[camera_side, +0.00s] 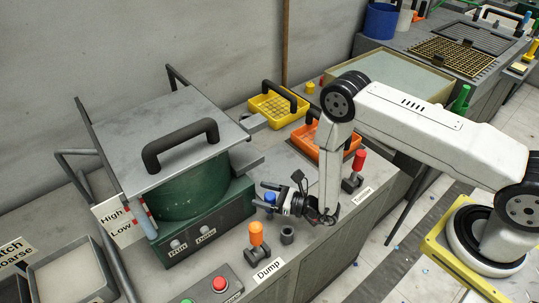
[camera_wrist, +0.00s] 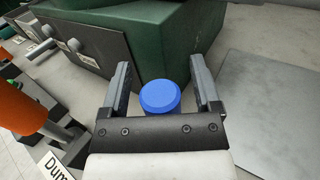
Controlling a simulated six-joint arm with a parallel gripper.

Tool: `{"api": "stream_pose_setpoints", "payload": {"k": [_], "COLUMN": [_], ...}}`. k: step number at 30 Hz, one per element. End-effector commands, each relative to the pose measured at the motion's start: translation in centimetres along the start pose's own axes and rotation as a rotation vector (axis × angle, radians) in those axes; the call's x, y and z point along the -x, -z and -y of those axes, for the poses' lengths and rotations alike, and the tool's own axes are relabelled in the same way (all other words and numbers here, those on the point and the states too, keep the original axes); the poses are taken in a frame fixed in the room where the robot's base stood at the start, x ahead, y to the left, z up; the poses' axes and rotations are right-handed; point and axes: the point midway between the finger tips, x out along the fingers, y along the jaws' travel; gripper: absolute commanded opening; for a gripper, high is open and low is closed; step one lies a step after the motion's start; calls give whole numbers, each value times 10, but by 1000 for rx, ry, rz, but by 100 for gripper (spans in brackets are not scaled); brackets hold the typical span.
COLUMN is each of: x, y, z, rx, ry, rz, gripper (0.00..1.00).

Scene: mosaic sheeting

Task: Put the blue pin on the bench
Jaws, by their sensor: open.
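The blue pin (camera_wrist: 160,97) shows its round top between the two fingers of my gripper (camera_wrist: 164,82) in the wrist view. Gaps show between the pin and both fingers, so the gripper is open around it. In the side view the blue pin (camera_side: 270,199) is a small blue shape by the fingers of my gripper (camera_side: 272,197), above the grey bench (camera_side: 203,272). The pin's lower part is hidden in the wrist view. I cannot tell what it stands on.
A green machine (camera_side: 190,197) with a grey lid stands just left. An orange-topped lever (camera_side: 257,234) by the "Dump" label and a red-topped lever (camera_side: 358,162) stand nearby. An orange tray (camera_side: 309,135) and a yellow tray (camera_side: 265,113) lie behind. A flat grey plate (camera_wrist: 280,110) lies at right in the wrist view.

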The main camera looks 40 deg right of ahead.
Motion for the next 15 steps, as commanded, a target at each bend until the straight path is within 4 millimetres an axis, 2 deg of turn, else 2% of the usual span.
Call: {"api": "stream_pose_setpoints", "payload": {"k": [8,15], "x": [1,25], "y": [-3,-2], "z": [0,1], "rx": [0,-1], "ry": [0,2], "rz": [-1,-3], "gripper": [80,80]}}
